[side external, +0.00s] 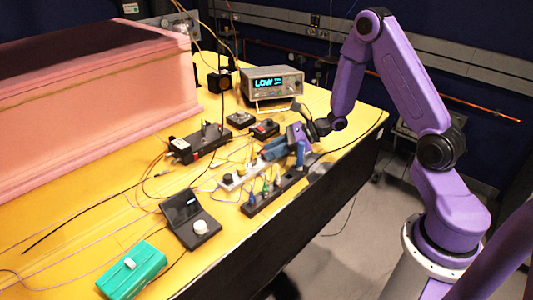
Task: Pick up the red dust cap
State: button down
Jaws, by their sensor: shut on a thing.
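My gripper (270,153) is low over the table, beside the back end of a black power strip (273,191) with several plugs in it. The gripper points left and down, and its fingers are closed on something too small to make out. I cannot make out a red dust cap anywhere in the side external view. The thing between the fingers is hidden by the gripper and the clutter around it.
A white strip (232,182) with plugs lies close by the gripper. Black boxes (200,142) and a lit meter (272,83) stand behind. A dark device (190,218) and a green box (132,270) are nearer the front. Loose cables cross the yellow table (85,225); pink foam is at left.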

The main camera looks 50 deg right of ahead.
jog(key=shift+w+r+m+t+h, duration=0.75)
jog(key=shift+w+r+m, duration=0.35)
jog(key=shift+r, duration=4.75)
jog(key=s+a+r+m+t+h, duration=0.1)
jog(key=s+a+r+m+h, duration=0.1)
jog(key=s, duration=0.4)
jog(key=shift+r+m+h, duration=0.2)
jog(key=shift+m+h, duration=0.5)
jog(key=shift+h, duration=0.05)
jog(key=shift+s+a+t, duration=0.1)
jog(key=shift+t, duration=0.15)
